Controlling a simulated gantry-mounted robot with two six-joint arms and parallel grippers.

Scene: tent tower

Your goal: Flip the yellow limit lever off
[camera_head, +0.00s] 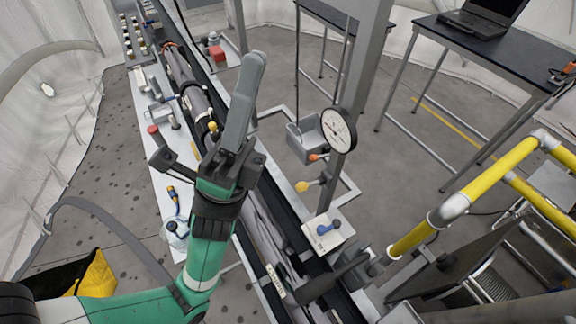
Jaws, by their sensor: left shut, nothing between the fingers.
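A lever with a yellow knob (303,186) stands on the right side of the long rail bench, in front of the grey post. Another small yellow knob (212,127) shows just left of my left gripper; I cannot tell which of the two is the limit lever. My left gripper (249,72) is shut and empty, its long grey fingers pointing up the picture above the bench. It is apart from the right-hand yellow knob. The gripper and wrist hide part of the bench beneath. My right gripper is not in view.
A round gauge (339,130) is on the post. An orange knob (316,157) and a blue-handled lever (327,228) are near the yellow one. A red button (153,129) is on the left bench. Yellow pipe railing (497,165) stands at the right.

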